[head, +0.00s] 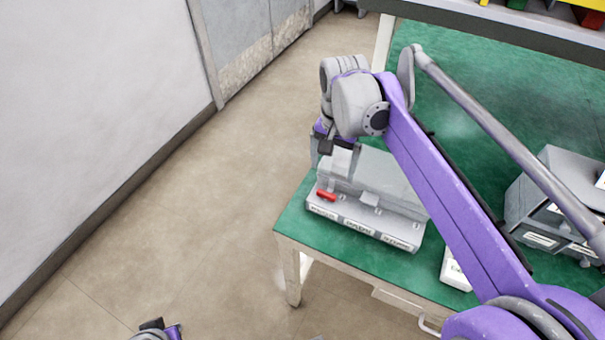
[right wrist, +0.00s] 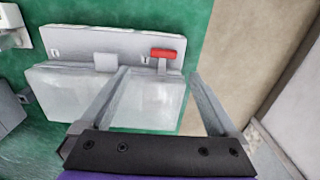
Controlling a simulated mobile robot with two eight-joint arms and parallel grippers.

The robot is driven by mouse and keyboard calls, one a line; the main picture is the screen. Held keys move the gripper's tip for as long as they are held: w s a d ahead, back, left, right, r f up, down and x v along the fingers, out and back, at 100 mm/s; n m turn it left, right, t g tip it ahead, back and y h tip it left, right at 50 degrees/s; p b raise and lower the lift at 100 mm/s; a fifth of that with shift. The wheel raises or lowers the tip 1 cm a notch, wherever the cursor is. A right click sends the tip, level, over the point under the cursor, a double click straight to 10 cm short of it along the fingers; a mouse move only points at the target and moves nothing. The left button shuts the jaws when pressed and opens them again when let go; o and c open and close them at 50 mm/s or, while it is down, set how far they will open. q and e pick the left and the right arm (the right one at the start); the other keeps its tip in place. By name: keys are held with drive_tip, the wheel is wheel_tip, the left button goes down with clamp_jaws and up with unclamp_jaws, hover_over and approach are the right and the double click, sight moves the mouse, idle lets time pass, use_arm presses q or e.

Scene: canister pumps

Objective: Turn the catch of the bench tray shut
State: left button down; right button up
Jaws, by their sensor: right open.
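The bench tray (head: 375,180) is a grey case with a labelled front strip, near the left front corner of the green bench. Its catch, a red bar (head: 326,195), is at the left end of the front. In the right wrist view the red catch (right wrist: 168,54) lies lengthwise along the strip (right wrist: 120,43), on a short grey stem. My right gripper (head: 334,160) is open above the tray's left end. Its fingers (right wrist: 158,75) are spread in the right wrist view, with the catch beyond their tips, apart from them. Part of my left gripper (head: 160,330) shows at the bottom edge; its fingers are unclear.
Grey drawer units (head: 555,205) stand on the green bench (head: 475,130) to the right. A white box (head: 456,270) lies near the front edge, close to my right arm. A shelf (head: 490,25) with coloured bins runs above the back. The floor (head: 180,220) on the left is clear.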

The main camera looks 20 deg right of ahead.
sight(326, 193)
drive_tip(key=f, duration=0.3)
drive_tip(key=f+b, duration=0.1)
drive_tip(key=f, duration=0.3)
drive_tip(key=w+f+b, duration=0.1)
drive_tip(key=f, duration=0.2)
drive_tip(key=shift+a+f, duration=0.15)
drive_tip(key=shift+a, duration=0.05)
drive_tip(key=c, duration=1.4)
